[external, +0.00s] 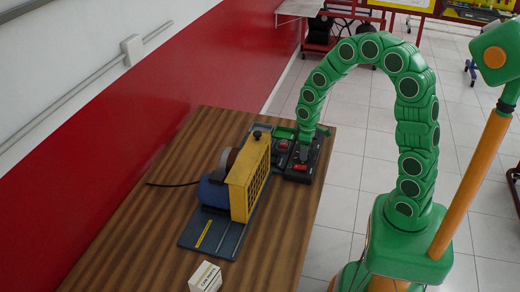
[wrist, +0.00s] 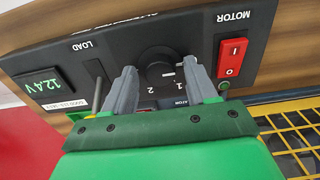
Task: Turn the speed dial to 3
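The speed dial (wrist: 158,62) is a dark round knob on a black control panel (wrist: 110,45), with the numbers 1 and 2 visible near it. A small light mark shows on the knob's lower right, but I cannot tell exactly which number it faces. My gripper (wrist: 160,68) has its two grey fingers apart, one on each side of the dial. I cannot tell whether they touch it. Other numbers are hidden or unreadable. In the external view my gripper (external: 306,134) is over the panel (external: 300,176) at the table's far end; the dial is hidden there.
On the panel are a red MOTOR rocker switch (wrist: 231,57), a LOAD lever (wrist: 98,85) and a display (wrist: 43,84) reading 12.4 V. A yellow mesh guard (external: 248,178) stands beside the panel. A small white box (external: 206,277) is at the near table edge.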

